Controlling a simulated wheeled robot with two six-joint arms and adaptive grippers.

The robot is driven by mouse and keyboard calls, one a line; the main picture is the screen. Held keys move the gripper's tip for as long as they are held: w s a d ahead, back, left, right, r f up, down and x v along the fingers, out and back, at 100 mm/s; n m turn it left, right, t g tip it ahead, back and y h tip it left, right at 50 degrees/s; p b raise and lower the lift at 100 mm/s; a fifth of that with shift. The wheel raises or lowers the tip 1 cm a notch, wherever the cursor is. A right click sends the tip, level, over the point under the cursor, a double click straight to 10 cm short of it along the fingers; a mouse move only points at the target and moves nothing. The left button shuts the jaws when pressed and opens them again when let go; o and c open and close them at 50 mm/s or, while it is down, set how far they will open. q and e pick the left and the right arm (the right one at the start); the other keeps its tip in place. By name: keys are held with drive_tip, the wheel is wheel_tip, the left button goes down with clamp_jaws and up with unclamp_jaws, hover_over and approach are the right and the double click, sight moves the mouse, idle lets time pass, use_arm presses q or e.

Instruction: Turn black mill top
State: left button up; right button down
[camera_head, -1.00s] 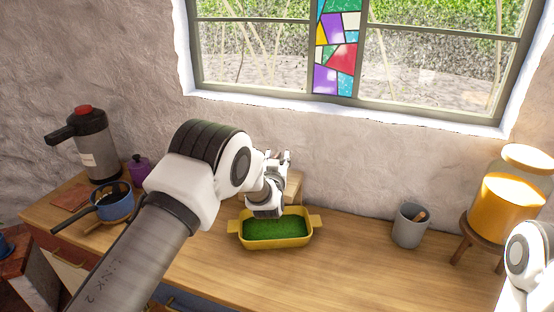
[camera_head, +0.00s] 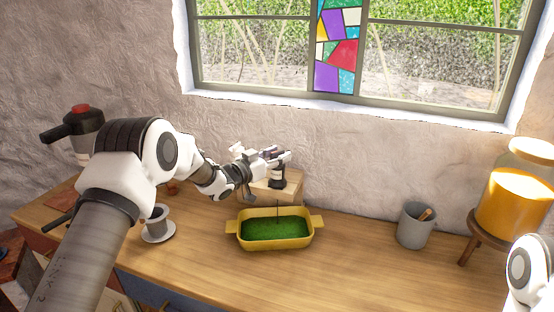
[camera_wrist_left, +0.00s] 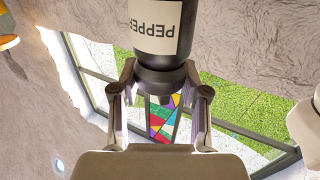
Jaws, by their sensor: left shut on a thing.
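The black pepper mill (camera_head: 277,182) stands upright in front of or over a pale wooden block; I cannot tell if it touches it. A thin dark line shows below it, down to the green contents of the yellow dish (camera_head: 244,240). My left gripper (camera_head: 276,158) is shut on the mill's black top. In the left wrist view the mill (camera_wrist_left: 163,30) appears upside down with its PEPPER label, and its dark top sits between the fingers of the left gripper (camera_wrist_left: 158,88). My right gripper is out of view; only part of my right arm shows at the lower right.
The wooden block (camera_head: 291,184) stands behind the dish. A grey cup (camera_head: 157,222) on a saucer is at the left, and a grey pot (camera_head: 416,228) is at the right. An orange-filled jar (camera_head: 513,205) stands on a stool. The front right counter is clear.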

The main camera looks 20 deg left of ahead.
use_arm(q)
drive_tip(key=m+h, duration=0.1)
drive_tip(key=m+g+h, duration=0.1)
drive_tip(key=g+h, duration=0.1)
drive_tip(key=shift+f+m+h, duration=0.25)
drive_tip(key=shift+m+h, duration=0.05)
drive_tip(key=shift+m, duration=0.1)
drive_tip(key=m+g+h+b, duration=0.1)
drive_tip(key=m+g+h, duration=0.1)
drive_tip(key=g, duration=0.1)
drive_tip(key=shift+f+m+h, duration=0.1)
drive_tip(key=shift+m+h, duration=0.2)
drive_tip(key=shift+h, duration=0.1)
drive_tip(key=shift+d+m+g+b, duration=0.1)
drive_tip(key=shift+m+g+b, duration=0.2)
drive_tip(key=shift+g+b, duration=0.25)
drive_tip(key=shift+g+h, duration=0.35)
drive_tip(key=shift+h, duration=0.05)
drive_tip(key=o, duration=1.2)
drive_tip(key=shift+w+r, duration=0.1)
drive_tip(key=shift+r, duration=0.1)
